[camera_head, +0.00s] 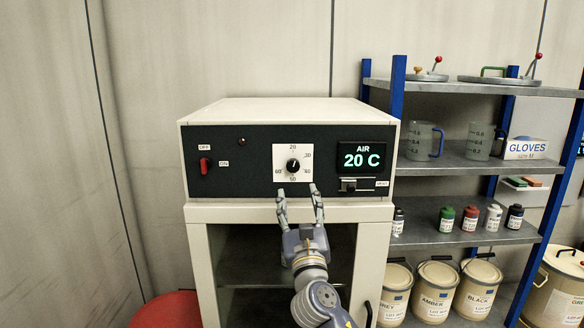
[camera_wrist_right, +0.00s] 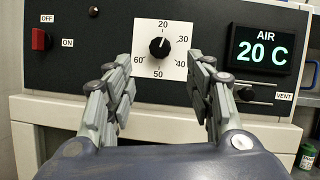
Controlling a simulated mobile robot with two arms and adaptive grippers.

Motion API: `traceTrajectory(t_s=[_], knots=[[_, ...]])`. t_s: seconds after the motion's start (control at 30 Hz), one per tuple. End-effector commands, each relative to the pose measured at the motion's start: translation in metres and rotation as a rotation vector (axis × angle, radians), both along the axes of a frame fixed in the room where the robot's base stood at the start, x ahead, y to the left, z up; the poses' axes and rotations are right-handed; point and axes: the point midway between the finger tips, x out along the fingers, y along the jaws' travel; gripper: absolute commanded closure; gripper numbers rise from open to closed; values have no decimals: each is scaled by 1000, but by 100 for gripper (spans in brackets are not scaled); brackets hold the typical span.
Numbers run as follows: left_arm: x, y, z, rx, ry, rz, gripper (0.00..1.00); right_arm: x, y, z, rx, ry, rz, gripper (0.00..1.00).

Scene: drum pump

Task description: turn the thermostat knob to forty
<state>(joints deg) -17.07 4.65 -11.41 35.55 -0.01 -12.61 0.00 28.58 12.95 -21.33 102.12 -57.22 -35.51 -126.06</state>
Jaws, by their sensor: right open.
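The thermostat knob (camera_head: 293,165) is a round black knob on a white dial plate (camera_head: 307,149) marked 20, 30, 40, 50 and 60. In the right wrist view the knob (camera_wrist_right: 159,47) has its white pointer toward the 20 at the top. My right gripper (camera_head: 298,190) is open and empty, just below and in front of the dial. In the right wrist view its fingers (camera_wrist_right: 160,80) stand apart on either side of the dial's lower part, not touching the knob. The display (camera_head: 361,157) reads AIR 20 C. My left gripper is not in view.
A red switch (camera_head: 205,165) with OFF and ON labels is on the panel's left. A vent slider (camera_head: 349,185) sits below the display. A shelf (camera_head: 466,165) with jugs, bottles and tubs stands to the right. A red round object (camera_head: 165,310) is at lower left.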

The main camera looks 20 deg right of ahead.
Motion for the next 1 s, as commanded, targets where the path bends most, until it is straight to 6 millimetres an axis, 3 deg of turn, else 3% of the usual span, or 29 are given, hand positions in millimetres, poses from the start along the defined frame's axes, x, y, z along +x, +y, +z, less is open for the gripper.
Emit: traceTrajectory(t_s=[0.53, 1.0], knots=[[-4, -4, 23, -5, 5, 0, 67, 75, -14, 32, 4, 0, 0, 51], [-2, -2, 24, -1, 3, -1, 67, 90, -16, 36, 6, 1, 3, 51]])
